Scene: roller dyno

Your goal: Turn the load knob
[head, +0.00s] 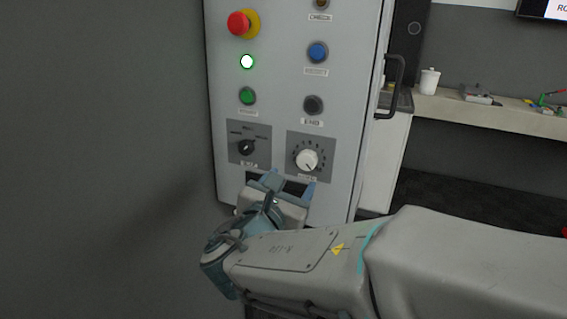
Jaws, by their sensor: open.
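Two rotary knobs sit side by side low on the grey control cabinet (285,110). The white knob (307,160) is on a grey plate with a ring of dial marks. The black selector knob (246,147) is on the plate to its left. The labels under both are too small to read, so I cannot tell which is marked load. My gripper (288,184) is open just below the two knobs, its blue fingers apart. It holds nothing that I can see, and I cannot tell whether it touches the cabinet.
Above the knobs are a red emergency button (239,23), a lit white lamp (247,62), a green button (247,96), a blue button (318,52) and a black button (313,105). A black handle (396,85) juts from the cabinet's right side. A bench (480,112) stands at right.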

